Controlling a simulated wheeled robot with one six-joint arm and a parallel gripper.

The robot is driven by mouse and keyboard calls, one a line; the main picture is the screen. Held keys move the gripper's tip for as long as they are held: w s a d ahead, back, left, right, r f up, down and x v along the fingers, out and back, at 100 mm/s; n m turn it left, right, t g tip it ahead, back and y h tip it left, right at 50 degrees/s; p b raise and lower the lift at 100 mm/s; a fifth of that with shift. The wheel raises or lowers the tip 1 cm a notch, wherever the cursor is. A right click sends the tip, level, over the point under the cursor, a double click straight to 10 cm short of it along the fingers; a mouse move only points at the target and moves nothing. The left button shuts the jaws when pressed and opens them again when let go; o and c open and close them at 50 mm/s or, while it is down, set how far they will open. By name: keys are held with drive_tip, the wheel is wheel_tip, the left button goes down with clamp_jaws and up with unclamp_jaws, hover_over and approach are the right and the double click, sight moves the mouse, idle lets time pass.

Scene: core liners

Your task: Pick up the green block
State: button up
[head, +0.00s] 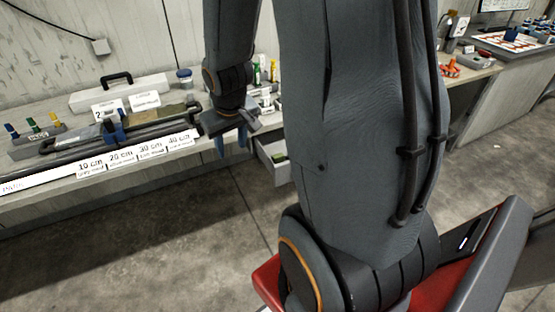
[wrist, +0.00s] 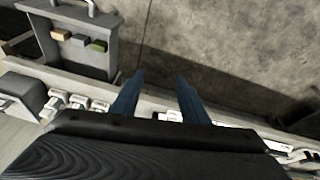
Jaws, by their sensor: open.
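The green block (wrist: 97,45) lies in an open grey drawer (wrist: 108,22), at the end of a row with a grey block (wrist: 79,40) and a tan block (wrist: 61,34).
The bench (head: 60,185) carries a ruler strip with length labels (head: 135,155), a white case (head: 120,92) with a black handle, and a holder with coloured markers (head: 35,132). Small white items (wrist: 75,103) line the bench edge near my gripper. The concrete floor (head: 190,235) ahead is clear.

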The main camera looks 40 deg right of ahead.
drive_tip(key=w+d+f+m+t, duration=0.1)
drive_tip(key=w+d+f, duration=0.1)
drive_tip(key=d+f, duration=0.3)
drive_tip(key=w+d+f, duration=0.2)
drive_tip(key=d+f, duration=0.1)
drive_tip(key=d, duration=0.4)
drive_tip(key=t, duration=0.1)
approach(278, 155)
wheel_tip(278, 155, down, 3)
drive_tip(key=shift+m, duration=0.4)
drive_tip(key=shift+w+r+p+x, duration=0.15)
drive_tip(key=shift+p+x, duration=0.25)
drive_tip(key=shift+x, duration=0.85)
drive_tip(key=shift+w+r+p+x, duration=0.15)
drive_tip(key=shift+p+x, duration=0.25)
drive_tip(key=shift+x, duration=0.85)
drive_tip(key=shift+w+p+x, duration=0.25)
drive_tip(key=shift+p+x, duration=0.15)
drive_tip(key=shift+x, duration=0.85)
drive_tip(key=c, duration=0.7)
drive_tip(key=shift+d+r, duration=0.1)
drive_tip(key=shift+r, duration=0.05)
